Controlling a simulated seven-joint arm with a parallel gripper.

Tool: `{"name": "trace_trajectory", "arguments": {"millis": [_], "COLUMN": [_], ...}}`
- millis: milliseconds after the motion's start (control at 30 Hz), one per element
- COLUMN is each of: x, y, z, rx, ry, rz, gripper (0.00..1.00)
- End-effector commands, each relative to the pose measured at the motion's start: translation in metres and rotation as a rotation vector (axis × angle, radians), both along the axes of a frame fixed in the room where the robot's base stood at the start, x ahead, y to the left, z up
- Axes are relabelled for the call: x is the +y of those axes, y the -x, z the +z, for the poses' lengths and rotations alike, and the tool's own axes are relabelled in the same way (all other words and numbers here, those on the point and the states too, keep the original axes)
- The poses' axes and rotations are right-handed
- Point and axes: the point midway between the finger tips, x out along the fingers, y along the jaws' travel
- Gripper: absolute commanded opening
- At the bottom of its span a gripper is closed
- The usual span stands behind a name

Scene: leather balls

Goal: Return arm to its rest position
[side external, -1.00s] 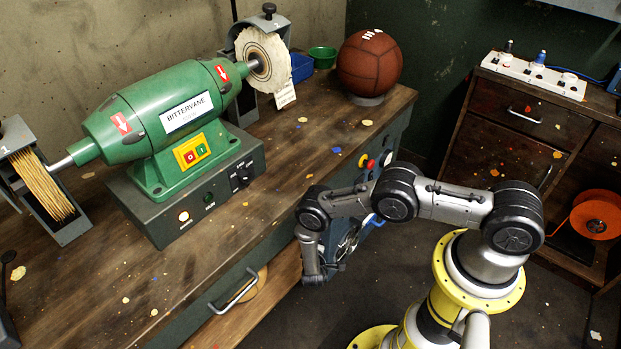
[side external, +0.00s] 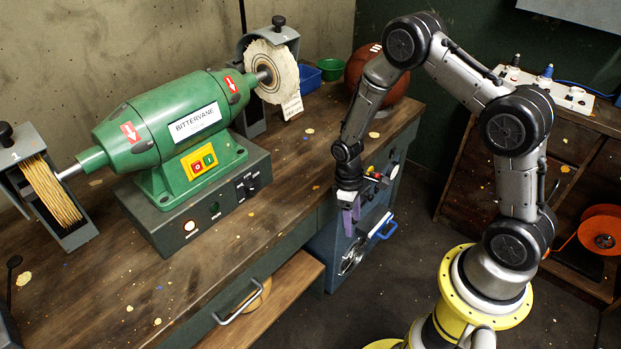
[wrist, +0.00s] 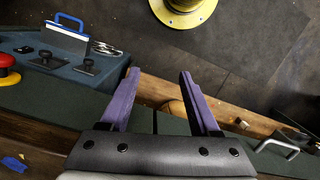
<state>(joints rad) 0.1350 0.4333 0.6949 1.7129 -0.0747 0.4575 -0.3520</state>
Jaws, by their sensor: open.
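My gripper (side external: 350,215) hangs pointing down in front of the bench's front edge, beside the blue-grey panel at the bench's end. In the wrist view its two purple fingers (wrist: 158,82) are spread apart with nothing held between them. My arm is folded up high, with its elbow raised above the bench. The brown leather ball (side external: 358,66) sits at the far end of the bench, partly hidden behind my arm.
A green polishing machine (side external: 165,125) stands on the wooden bench (side external: 130,290). An open drawer (side external: 285,290) with a round brown thing inside juts from the bench front. A red button (wrist: 8,70) is near the gripper. A dark cabinet (side external: 480,165) stands right. The floor (side external: 410,240) between is clear.

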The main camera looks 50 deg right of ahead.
Motion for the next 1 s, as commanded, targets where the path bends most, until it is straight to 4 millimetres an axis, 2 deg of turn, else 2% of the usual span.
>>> {"name": "trace_trajectory", "arguments": {"millis": [33, 133, 233, 367, 500, 600, 700, 900, 1000], "x": [0.002, 0.007, 0.013, 0.022, 0.031, 0.038, 0.043, 0.05, 0.052], "y": [-0.009, -0.014, -0.009, 0.009, 0.041, 0.07, 0.101, 0.15, 0.162], "z": [0.034, 0.09, 0.143, 0.206, 0.261, 0.292, 0.315, 0.335, 0.337], "rx": [-0.047, -0.117, -0.188, -0.282, -0.381, -0.45, -0.517, -0.613, -0.637], "ry": [0.009, 0.02, 0.026, 0.026, 0.017, 0.005, -0.013, -0.045, -0.055], "rz": [-0.014, -0.045, -0.078, -0.12, -0.163, -0.194, -0.225, -0.268, -0.279], "gripper": [0.63, 0.63, 0.63, 0.63, 0.63, 0.63, 0.63, 0.63, 0.63]}}
